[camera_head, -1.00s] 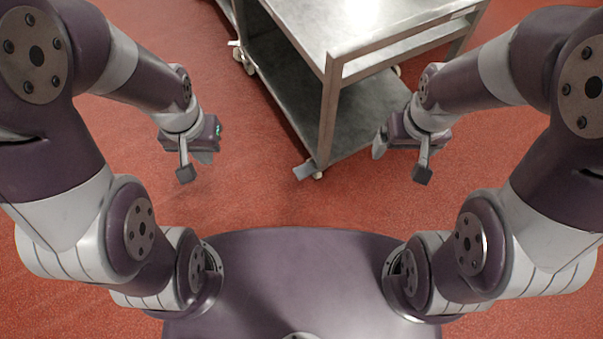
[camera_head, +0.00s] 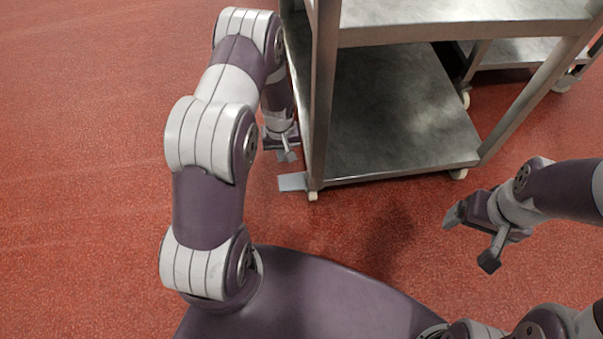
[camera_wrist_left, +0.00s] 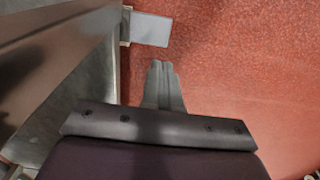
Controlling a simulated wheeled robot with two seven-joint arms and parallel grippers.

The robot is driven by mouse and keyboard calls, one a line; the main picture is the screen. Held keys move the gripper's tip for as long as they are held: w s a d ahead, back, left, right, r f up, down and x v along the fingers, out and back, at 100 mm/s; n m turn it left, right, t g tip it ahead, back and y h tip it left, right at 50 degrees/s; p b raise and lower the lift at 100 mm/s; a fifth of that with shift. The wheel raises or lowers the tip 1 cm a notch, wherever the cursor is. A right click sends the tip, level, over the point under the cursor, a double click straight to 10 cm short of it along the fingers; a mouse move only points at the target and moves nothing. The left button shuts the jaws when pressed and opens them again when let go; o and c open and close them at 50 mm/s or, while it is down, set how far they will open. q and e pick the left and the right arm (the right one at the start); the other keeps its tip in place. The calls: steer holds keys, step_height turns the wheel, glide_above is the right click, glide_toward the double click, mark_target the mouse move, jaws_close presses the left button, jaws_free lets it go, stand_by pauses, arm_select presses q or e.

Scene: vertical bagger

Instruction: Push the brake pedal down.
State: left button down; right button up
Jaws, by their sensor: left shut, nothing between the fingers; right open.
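The brake pedal (camera_head: 292,182) is a small light grey plate at the foot of the cart's near left leg, just above the red floor. It also shows in the left wrist view (camera_wrist_left: 151,30), at the top, beside the cart's leg. My left gripper (camera_head: 287,157) is shut and empty, and in the head view it appears just above the pedal. In the left wrist view its closed fingertips (camera_wrist_left: 161,66) point toward the pedal, with a visible gap between them. My right gripper (camera_head: 455,214) is open and empty, off to the right over the floor.
The metal cart (camera_head: 400,172) has a lower shelf, upright legs and caster wheels, and stands close beside my left forearm. Another metal table (camera_head: 520,52) stands behind it at the right. The red floor (camera_head: 90,150) is clear on the left.

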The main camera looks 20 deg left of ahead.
mark_target(281, 183)
arm_select(q)
step_height(281, 183, down, 14)
steer(key=b, duration=0.8)
steer(key=shift+s+a+b, duration=0.1)
steer(key=shift+b, duration=0.25)
steer(key=shift+r, duration=0.1)
steer(key=shift+s+a+p, duration=0.1)
steer(key=shift+s+p, duration=0.05)
steer(key=shift+p, duration=0.3)
steer(key=shift+s+a+f+p, duration=0.15)
steer(key=shift+f+p, duration=0.15)
steer(key=shift+f, duration=0.6)
steer(key=shift+a+f+p, duration=0.15)
steer(key=shift+f+p, duration=0.1)
steer(key=shift+f, duration=0.6)
steer(key=shift+r, duration=0.15)
